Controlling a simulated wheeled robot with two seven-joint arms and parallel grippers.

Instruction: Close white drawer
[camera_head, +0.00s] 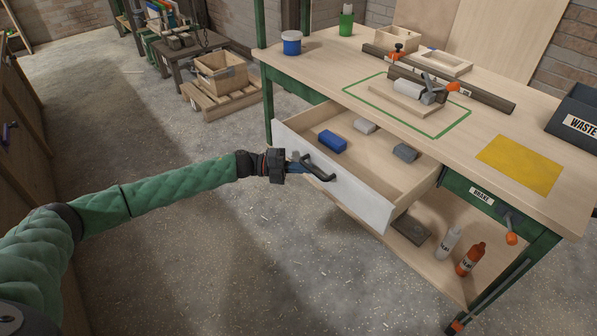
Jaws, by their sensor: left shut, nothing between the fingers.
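The white drawer (345,196) is pulled out from under the workbench top. Its white front faces me, with a dark curved handle (318,168) on it. My left gripper (297,168) is shut at the left end of the handle, close to the drawer front. I cannot tell whether its fingertips touch the front or the handle. My right gripper is not in view.
The workbench top (330,62) carries a clamp setup, a yellow sheet (519,165) and a waste bin (576,118). A brake lever (510,232) hangs at the right. Bottles stand on the lower shelf (440,262). The floor left of the drawer is clear.

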